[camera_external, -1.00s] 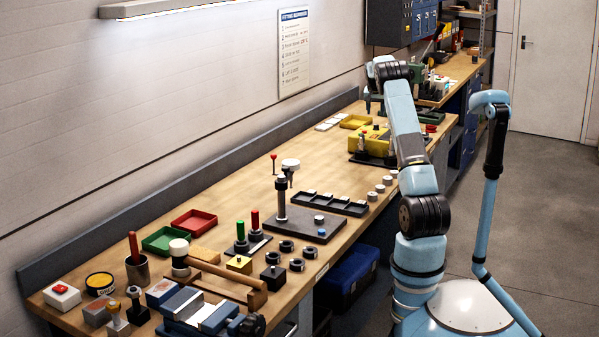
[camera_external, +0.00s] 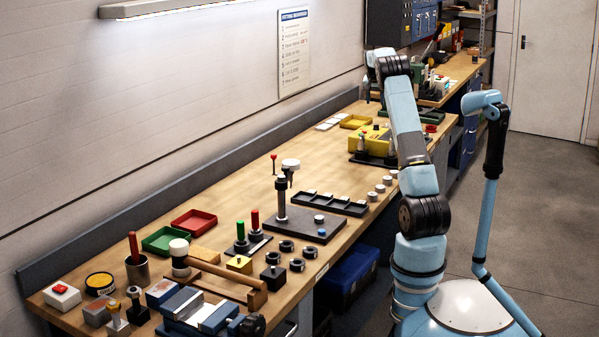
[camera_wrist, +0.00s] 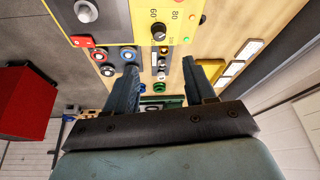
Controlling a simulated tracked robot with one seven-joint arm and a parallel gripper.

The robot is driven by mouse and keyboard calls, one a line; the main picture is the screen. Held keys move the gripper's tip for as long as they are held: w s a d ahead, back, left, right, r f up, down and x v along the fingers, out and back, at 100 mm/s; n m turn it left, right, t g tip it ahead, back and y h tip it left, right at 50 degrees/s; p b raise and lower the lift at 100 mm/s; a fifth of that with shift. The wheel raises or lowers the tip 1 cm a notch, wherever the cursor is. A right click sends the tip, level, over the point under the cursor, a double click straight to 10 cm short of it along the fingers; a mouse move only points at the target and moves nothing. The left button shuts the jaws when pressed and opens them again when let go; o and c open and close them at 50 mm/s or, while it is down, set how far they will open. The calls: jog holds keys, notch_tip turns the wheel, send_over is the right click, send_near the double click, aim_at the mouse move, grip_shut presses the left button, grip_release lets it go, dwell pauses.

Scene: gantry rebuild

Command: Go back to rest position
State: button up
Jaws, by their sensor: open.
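My gripper (camera_wrist: 163,75) is open in the wrist view, its two dark blue fingers apart with nothing gripped between them. In the external view my gripper (camera_external: 368,92) is at the end of my raised arm, small and partly hidden by the wrist, above the far part of the long wooden bench (camera_external: 325,160). The yellow box (camera_external: 374,144) stands on the bench below the arm. In the wrist view the yellow box (camera_wrist: 117,14) shows a dial and knobs, beyond and below the fingers.
White pads (camera_external: 328,124) and a yellow tray (camera_external: 356,121) lie near the wall. A press stand (camera_external: 282,205), a dark slotted tray (camera_external: 334,204) and many small parts fill the nearer bench. A blue cabinet (camera_external: 402,22) hangs at the back. The floor (camera_external: 545,200) at right is open.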

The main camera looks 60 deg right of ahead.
jog(key=w+a+r+n+t, duration=0.15)
jog(key=a+r, duration=0.25)
jog(key=a, duration=0.6)
jog(key=w+a+r+n+y, duration=0.1)
jog(key=w+a+r+n, duration=0.15)
jog(key=a, duration=0.75)
jog(key=w+a+r+n+t, duration=0.1)
jog(key=a+r, duration=0.3)
jog(key=a, duration=0.6)
jog(key=s+a+r+n+t+y, duration=0.1)
jog(key=s+a+n, duration=0.15)
jog(key=a, duration=0.75)
jog(key=s+a+r+n+y, duration=0.1)
jog(key=s+a, duration=0.2)
jog(key=a, duration=0.8)
jog(key=s+a+f+n, duration=0.3)
jog(key=s+a+f, duration=0.2)
jog(key=s+a, duration=0.5)
jog(key=s+a+f+n+t+y, duration=0.1)
jog(key=s+a+f+n, duration=0.3)
jog(key=s+a, duration=0.6)
jog(key=shift+s+a+f, duration=0.25)
jog(key=shift+a+f, duration=0.15)
